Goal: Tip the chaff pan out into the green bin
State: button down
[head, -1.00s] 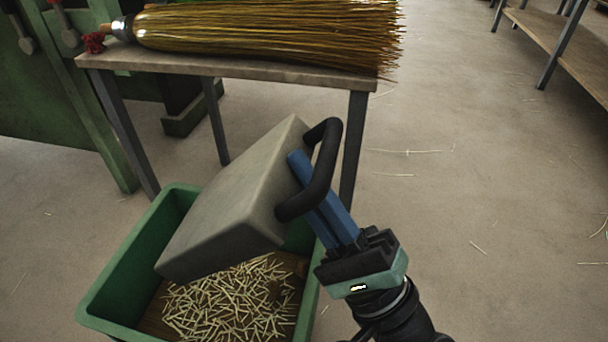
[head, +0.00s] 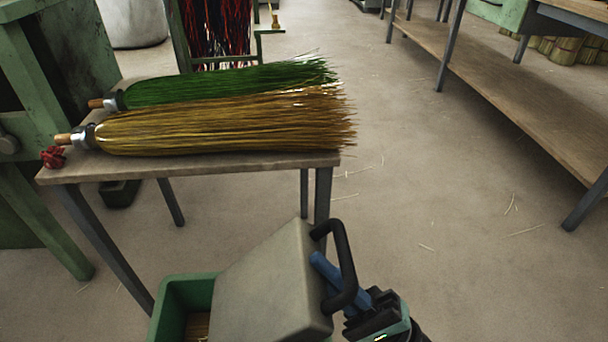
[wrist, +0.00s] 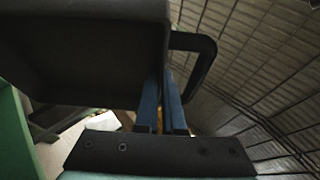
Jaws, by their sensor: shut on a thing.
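The chaff pan (head: 266,290) is a grey box-like pan with a black loop handle (head: 345,262). It is steeply tilted over the green bin (head: 172,304), with its outer underside toward the head camera. My gripper (head: 328,273) has its blue fingers shut on the handle, at the pan's right. In the wrist view the dark pan (wrist: 85,45) fills the upper left, and the blue fingers (wrist: 168,105) meet at its handle. The pan's inside is hidden in both views. Only a sliver of straw-coloured chaff (head: 197,326) shows in the bin.
A table (head: 200,166) behind the bin carries a yellow-brown broom (head: 220,122) and a green broom (head: 230,84). Green machinery stands at the left. A long workbench (head: 500,95) is at the right. The floor between is open, with scattered straws.

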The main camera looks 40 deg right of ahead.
jog(key=w+a+r+n+g+p, duration=0.1)
jog(key=a+r+g+p, duration=0.1)
jog(key=p, duration=0.1)
jog(key=w+a+r+n+g+p, duration=0.1)
jog(key=w+a+p, duration=0.1)
jog(key=p, duration=0.1)
jog(key=w+a+r+n+g+p, duration=0.1)
jog(key=a+r+n+g+p, duration=0.1)
jog(key=p, duration=0.1)
jog(key=shift+w+a+r+g+p, duration=0.2)
jog(key=shift+w+r+g+p, duration=0.1)
jog(key=shift+w, duration=0.05)
jog(key=w+a+f+n+g+h+p, duration=0.1)
jog(key=w+a+n+g+h+p, duration=0.15)
jog(key=w+a+g+p, duration=0.35)
jog(key=w+a+f+n+g+h+p, duration=0.1)
jog(key=w+a+f+g+h+p, duration=0.2)
jog(key=a+p, duration=0.5)
jog(key=w+a+f+n+g+h+b, duration=0.1)
jog(key=w+a+f+g+h+b, duration=0.1)
jog(key=f, duration=0.6)
jog(key=w+a+f+n+g+h+b, duration=0.1)
jog(key=w+a+f+g+h, duration=0.2)
jog(key=f+h, duration=0.3)
jog(key=shift+w+a+f+n+b, duration=0.4)
jog(key=shift+w+a+f, duration=0.1)
jog(key=shift+a+f, duration=0.35)
